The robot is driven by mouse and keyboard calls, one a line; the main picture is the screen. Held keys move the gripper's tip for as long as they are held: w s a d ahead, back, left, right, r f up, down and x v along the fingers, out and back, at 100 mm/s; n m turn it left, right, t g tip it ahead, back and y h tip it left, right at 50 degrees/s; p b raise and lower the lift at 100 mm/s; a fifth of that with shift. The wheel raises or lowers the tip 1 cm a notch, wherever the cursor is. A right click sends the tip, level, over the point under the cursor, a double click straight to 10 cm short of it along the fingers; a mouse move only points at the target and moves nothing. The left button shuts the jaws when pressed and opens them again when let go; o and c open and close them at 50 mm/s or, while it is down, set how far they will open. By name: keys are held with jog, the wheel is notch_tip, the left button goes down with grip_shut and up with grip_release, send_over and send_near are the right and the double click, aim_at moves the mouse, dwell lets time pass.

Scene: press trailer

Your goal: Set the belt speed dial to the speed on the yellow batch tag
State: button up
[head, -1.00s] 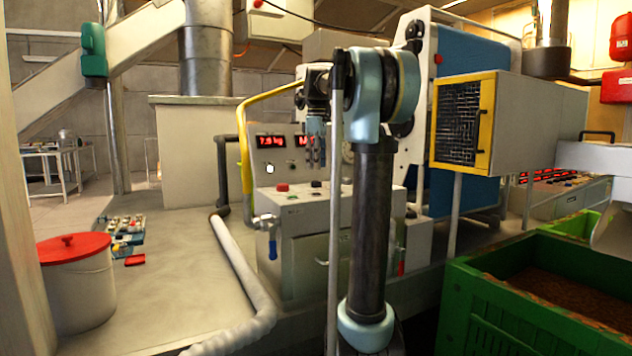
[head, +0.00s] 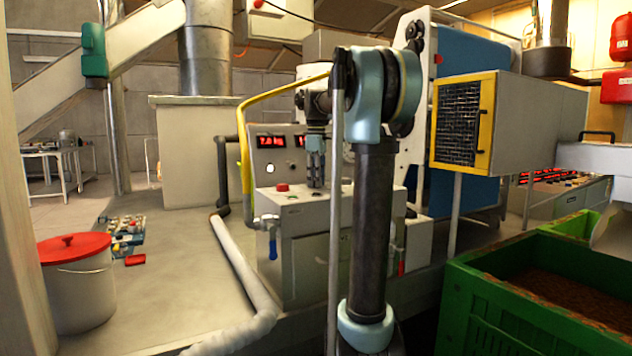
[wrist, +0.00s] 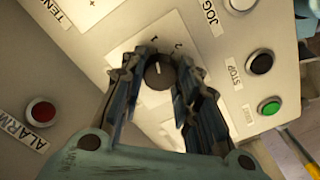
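A round black dial (wrist: 158,73) with a short white pointer line sits on the pale control panel in the wrist view. Small scale numerals lie around its top; I cannot read the setting surely. My gripper (wrist: 165,65) reaches down to the panel, one finger on each side of the dial, with the left finger overlapping its edge. I cannot tell whether the fingers touch it. In the head view my gripper (head: 315,186) is low over the control box (head: 305,222), and the dial is hidden. I see no yellow batch tag in either view.
Near the dial are a red alarm button (wrist: 41,112), a black stop button (wrist: 260,63), a green button (wrist: 269,106) and a white button (wrist: 241,4). Behind the box are red displays (head: 271,141) and a yellow pipe (head: 244,140). A green crate (head: 480,305) stands at right.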

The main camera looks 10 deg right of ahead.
jog(key=shift+m, duration=0.3)
jog(key=m, duration=0.3)
jog(key=shift+w, duration=0.1)
jog(key=m, duration=0.9)
jog(key=shift+m, duration=2.5)
jog(key=o, duration=1.1)
